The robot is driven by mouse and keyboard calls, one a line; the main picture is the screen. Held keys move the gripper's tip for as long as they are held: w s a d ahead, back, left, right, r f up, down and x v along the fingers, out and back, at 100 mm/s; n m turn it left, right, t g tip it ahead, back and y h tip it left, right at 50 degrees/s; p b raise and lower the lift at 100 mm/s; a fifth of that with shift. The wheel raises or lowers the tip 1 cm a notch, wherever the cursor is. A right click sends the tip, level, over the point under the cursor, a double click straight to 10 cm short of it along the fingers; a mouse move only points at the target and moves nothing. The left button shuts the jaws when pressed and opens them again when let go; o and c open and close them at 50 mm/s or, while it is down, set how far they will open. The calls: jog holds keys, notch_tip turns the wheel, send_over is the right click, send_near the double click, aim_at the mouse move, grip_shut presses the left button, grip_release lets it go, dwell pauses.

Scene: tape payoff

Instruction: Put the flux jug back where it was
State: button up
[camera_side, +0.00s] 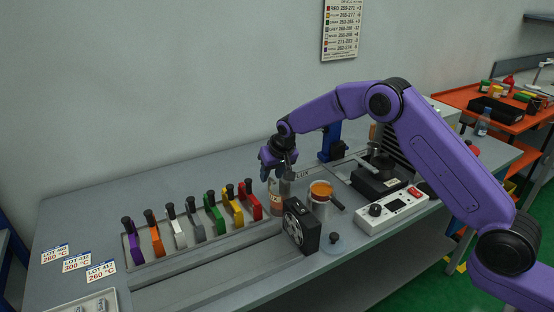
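My gripper (285,172) points down over the middle of the bench. Its fingers are small and partly hidden, so I cannot tell if they are open or shut. A clear container with reddish-amber contents (274,198), which may be the flux jug, stands upright right below the gripper. I cannot tell whether the fingers touch it. A lettered mark reading like "FLUX" (304,173) is on the bench just behind and to the right of the gripper. A pot with orange contents (320,191) and a dark handle stands to the right of the container.
A black boxy device with a round face (301,226) stands close in front. A rack of several coloured blocks with black knobs (190,231) is at the left. A white control box (392,211) and a black machine (377,183) stand at the right. Lot cards (77,261) lie far left.

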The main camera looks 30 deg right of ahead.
jog(key=v, duration=0.7)
jog(key=shift+s+r, duration=0.2)
jog(key=shift+r, duration=0.15)
jog(key=s+a+r+n+g, duration=0.1)
jog(key=s+r+n, duration=0.2)
jog(key=s, duration=0.8)
jog(key=s+a+r+n+g, duration=0.1)
jog(key=s+r+n, duration=0.15)
jog(key=s, duration=0.85)
jog(key=s+d+n+g, duration=0.1)
jog(key=s+d, duration=0.3)
jog(key=s, duration=0.4)
jog(key=s+d+f+n, duration=0.1)
jog(key=s+d+n, duration=0.3)
jog(key=s, duration=0.5)
jog(key=s+d+n+g, duration=0.1)
jog(key=s+d+n, duration=0.1)
jog(key=s+d, duration=0.3)
jog(key=s, duration=0.4)
jog(key=shift+f+n+g, duration=0.25)
jog(key=shift+n+g, duration=0.05)
jog(key=shift+n, duration=0.05)
